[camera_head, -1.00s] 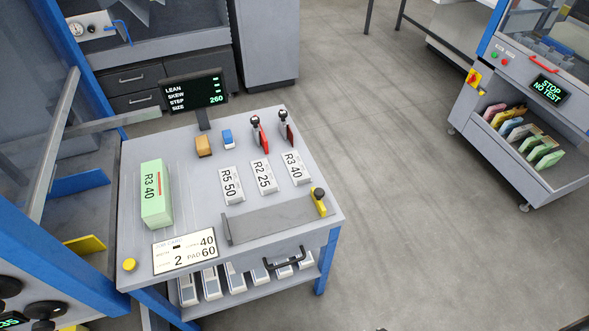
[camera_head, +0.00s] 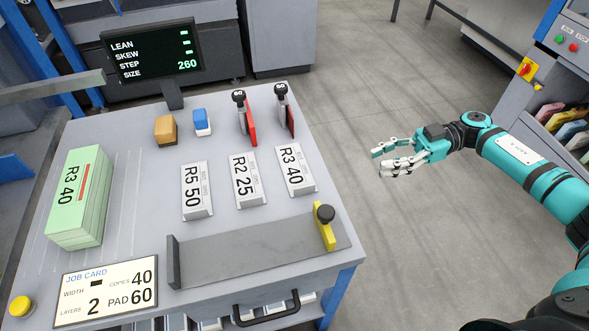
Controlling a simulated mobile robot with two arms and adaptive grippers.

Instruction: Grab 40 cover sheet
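Among the white lettered blocks on the grey bench (camera_head: 120,130), one reads R3 40 (camera_head: 295,170) and lies furthest right. Beside it lie blocks reading R2 25 (camera_head: 247,181) and R5 50 (camera_head: 195,192). A pale green stack (camera_head: 78,198) on the left also reads R3 40. No thing is plainly labelled a cover sheet. My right gripper (camera_head: 379,161) is open and empty above the floor, right of the bench and apart from the blocks. My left gripper is out of view.
Two upright red tools (camera_head: 248,125) with black knobs stand behind the blocks. A yellow-ended grey tray (camera_head: 255,250) lies in front. The job card (camera_head: 105,292) shows copies 40, pad 60. The display (camera_head: 152,52) stands at the back. Floor right of the bench is clear.

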